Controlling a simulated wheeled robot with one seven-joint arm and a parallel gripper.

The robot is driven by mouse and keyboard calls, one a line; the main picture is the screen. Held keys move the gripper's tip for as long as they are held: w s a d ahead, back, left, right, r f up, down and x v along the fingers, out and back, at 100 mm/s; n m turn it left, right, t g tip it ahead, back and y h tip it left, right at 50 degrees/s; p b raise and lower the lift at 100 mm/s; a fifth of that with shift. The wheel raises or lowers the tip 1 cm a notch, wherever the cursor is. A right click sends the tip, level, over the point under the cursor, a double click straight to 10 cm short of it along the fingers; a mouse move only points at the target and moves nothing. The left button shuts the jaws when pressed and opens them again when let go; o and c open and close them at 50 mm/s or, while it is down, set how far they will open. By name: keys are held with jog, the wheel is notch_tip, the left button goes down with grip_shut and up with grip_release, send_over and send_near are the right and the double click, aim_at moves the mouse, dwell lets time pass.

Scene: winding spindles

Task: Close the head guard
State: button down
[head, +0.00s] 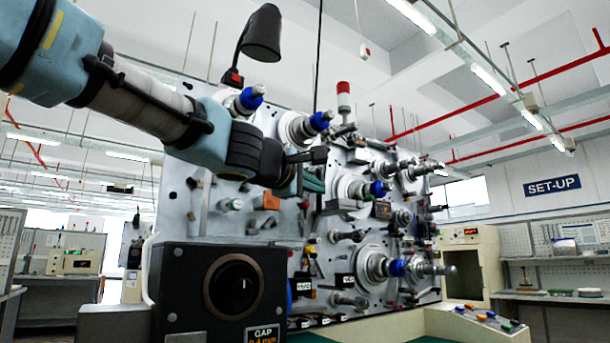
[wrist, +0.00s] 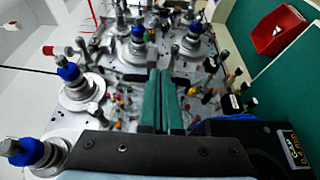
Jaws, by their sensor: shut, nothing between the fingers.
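My gripper (head: 314,184) is in front of the upright machine panel (head: 180,205), its green fingers partly hidden behind my dark wrist in the head view. In the wrist view the two green fingers (wrist: 160,73) lie side by side, shut and empty, pointing at the panel. I cannot tell for sure which part is the head guard. A dark box (head: 180,295) with a round brown-ringed opening (head: 235,287) and a "GAP" label stands below my gripper. This box also shows at the lower right of the wrist view (wrist: 240,150).
Spindles with blue collars (head: 397,268) stick out of the panel, with several small knobs and clips between. A black lamp (head: 262,34) hangs above. A red tray (wrist: 279,32) lies on a green surface (wrist: 240,15). A ledge with coloured buttons (head: 490,318) is at lower right.

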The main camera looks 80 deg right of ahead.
jog(key=w+d+n+t+p, duration=0.2)
jog(key=d+n+t+p, duration=0.1)
jog(key=d+t+p, duration=0.2)
jog(key=w+d+n+t+p, duration=0.2)
jog(key=d+t+p, duration=0.3)
jog(key=d+p, duration=0.5)
jog(key=shift+w+d+n+t, duration=0.15)
jog(key=shift+w+n+t, duration=0.2)
jog(key=shift+n, duration=0.55)
jog(key=shift+w, duration=0.1)
